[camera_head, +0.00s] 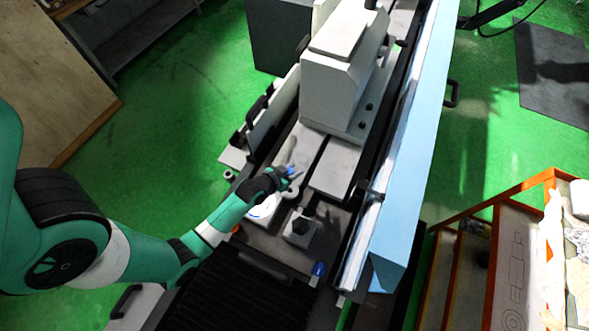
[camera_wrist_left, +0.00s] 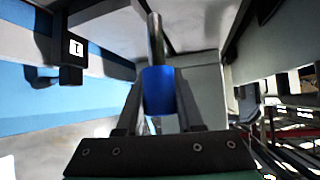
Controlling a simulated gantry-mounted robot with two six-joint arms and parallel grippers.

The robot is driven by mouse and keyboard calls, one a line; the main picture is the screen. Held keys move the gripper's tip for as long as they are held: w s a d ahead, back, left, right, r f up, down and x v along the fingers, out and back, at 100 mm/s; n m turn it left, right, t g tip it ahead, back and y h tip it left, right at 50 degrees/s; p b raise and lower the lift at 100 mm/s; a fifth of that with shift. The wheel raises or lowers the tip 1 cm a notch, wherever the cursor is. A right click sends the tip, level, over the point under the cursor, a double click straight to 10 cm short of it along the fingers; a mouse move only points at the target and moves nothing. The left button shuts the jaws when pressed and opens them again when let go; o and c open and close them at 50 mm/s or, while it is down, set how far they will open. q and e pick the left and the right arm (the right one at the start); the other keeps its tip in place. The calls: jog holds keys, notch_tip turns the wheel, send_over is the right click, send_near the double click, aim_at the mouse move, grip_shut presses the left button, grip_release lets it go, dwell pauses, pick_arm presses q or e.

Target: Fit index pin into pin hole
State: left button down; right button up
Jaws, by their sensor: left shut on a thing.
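The index pin (camera_wrist_left: 157,82) has a blue grip and a bare metal shaft. In the left wrist view it stands between the fingers of my left gripper (camera_wrist_left: 158,115), which is shut on the blue grip, with the shaft pointing away from the gripper. In the head view my left gripper (camera_head: 287,177) is over the machine bed, in front of the large grey housing. The pin shows there only as a small bluish bit at the fingertips. I cannot make out the pin hole in either view. My right gripper is not in view.
The grey housing (camera_head: 340,75) stands on the machine table behind the gripper. A long light-blue guard (camera_head: 408,160) runs along the right. A small block with a dark knob (camera_head: 299,230) and a blue-tipped part (camera_head: 318,269) are nearer. An orange-edged bench (camera_head: 500,255) stands at right.

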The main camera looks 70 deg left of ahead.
pick_arm(q)
jog(key=b, duration=0.4)
send_over(299, 181)
jog(key=s+d, duration=0.1)
jog(key=s, duration=0.2)
jog(key=shift+w+d+f, duration=0.1)
jog(key=shift+f, duration=1.25)
jog(key=shift+w+f, duration=0.1)
jog(key=shift+f, duration=1.25)
jog(key=shift+f+b, duration=2.45)
jog(key=shift+f, duration=0.35)
jog(key=shift+c, duration=2.3)
grip_release()
jog(key=p+v, duration=0.2)
jog(key=v, duration=0.9)
jog(key=shift+s+r, duration=0.2)
jog(key=shift+r, duration=0.05)
jog(key=shift+d+p, duration=0.1)
jog(key=shift+p, duration=0.2)
